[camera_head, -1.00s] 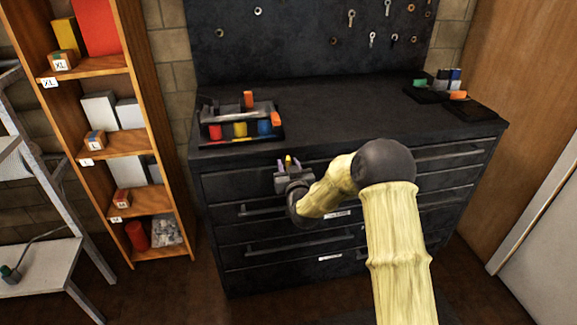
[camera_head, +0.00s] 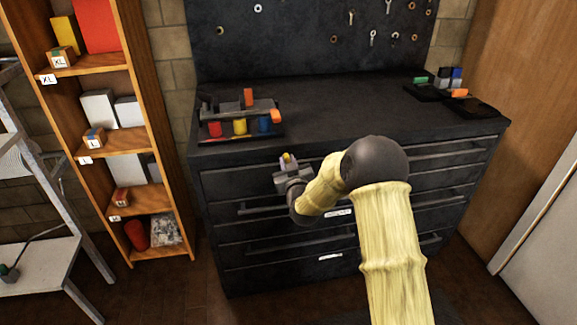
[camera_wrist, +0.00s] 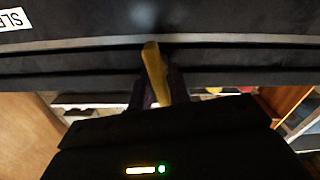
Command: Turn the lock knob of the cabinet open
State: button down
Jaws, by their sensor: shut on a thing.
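The dark cabinet (camera_head: 235,188) stands in the middle of the head view, its drawer fronts facing me. The lock knob (camera_head: 286,157) is a small yellow piece at the upper left of the front, below the worktop. In the wrist view the knob (camera_wrist: 154,68) is a yellow bar, slightly tilted, against the dark front. My gripper (camera_head: 288,163) is at the knob, its fingers shut on it. In the wrist view the dark purple fingers (camera_wrist: 158,90) sit on both sides of the knob. The knob's base is hidden.
On the worktop, a tool holder (camera_head: 240,115) with coloured pieces stands above the knob, and a dark tray (camera_head: 480,107) lies at right. Drawer handles (camera_head: 300,243) stick out of the front. A wooden shelf (camera_head: 125,141) stands at left.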

jog(key=n+b, duration=0.1)
jog(key=n, duration=0.2)
jog(key=n+b, duration=0.1)
jog(key=shift+a+f+b, duration=0.2)
jog(key=shift+f+b, duration=0.05)
jog(key=shift+b, duration=0.1)
jog(key=n+b, duration=0.2)
jog(key=n, duration=0.2)
jog(key=shift+s, duration=0.1)
jog(key=n+b, duration=0.1)
jog(key=n, duration=0.3)
jog(key=shift+a+f+b, duration=0.1)
jog(key=shift+f+b, duration=0.05)
jog(key=shift+b, duration=0.15)
jog(key=shift+n+b, duration=0.45)
jog(key=shift+n, duration=1.35)
jog(key=c, duration=1.4)
grip_release()
jog(key=shift+c, duration=0.2)
